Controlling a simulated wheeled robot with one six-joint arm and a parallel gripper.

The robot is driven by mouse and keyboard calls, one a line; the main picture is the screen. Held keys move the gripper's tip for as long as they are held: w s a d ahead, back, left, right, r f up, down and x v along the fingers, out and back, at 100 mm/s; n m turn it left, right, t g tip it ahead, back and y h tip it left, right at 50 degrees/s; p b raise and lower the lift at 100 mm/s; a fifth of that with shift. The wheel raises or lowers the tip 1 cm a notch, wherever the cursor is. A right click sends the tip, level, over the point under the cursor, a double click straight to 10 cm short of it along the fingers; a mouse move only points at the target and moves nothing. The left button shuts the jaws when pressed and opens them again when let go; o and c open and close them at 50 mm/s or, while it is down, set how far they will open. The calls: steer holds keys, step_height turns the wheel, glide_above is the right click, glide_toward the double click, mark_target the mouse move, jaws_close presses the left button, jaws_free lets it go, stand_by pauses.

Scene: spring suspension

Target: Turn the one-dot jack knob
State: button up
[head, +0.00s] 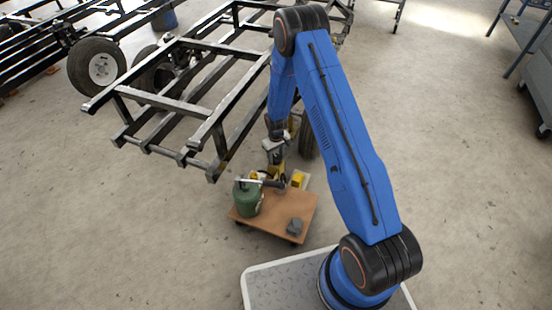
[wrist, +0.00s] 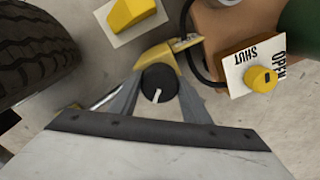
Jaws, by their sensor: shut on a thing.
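A round black knob (wrist: 158,83) with a white pointer line sits between my fingers in the wrist view, beside a yellow part (wrist: 158,58). My gripper (wrist: 160,96) is shut on this knob, one finger on each side. The pointer line points down and slightly left in the picture. I see no dot mark on or near the knob, so I cannot tell whether it is the one-dot jack knob. In the head view my gripper (head: 280,184) reaches down to the far edge of a brown wheeled board (head: 272,212), and the knob cannot be made out.
A yellow knob (wrist: 261,79) on a plate marked SHUT and OPEN is at right. Another yellow piece (wrist: 131,12) on a white plate is at top. A green tank (head: 247,198) and a grey lump (head: 294,226) stand on the board. A black trailer frame (head: 190,105) and tyre (wrist: 38,45) are close by.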

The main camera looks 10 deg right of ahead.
mark_target(276, 157)
steer(key=n, duration=0.5)
steer(key=shift+n, duration=0.4)
stand_by(0.4)
steer(key=o, duration=1)
steer(key=shift+o, duration=0.2)
steer(key=shift+r, duration=0.1)
step_height(276, 157, up, 17)
steer(key=shift+r, duration=0.1)
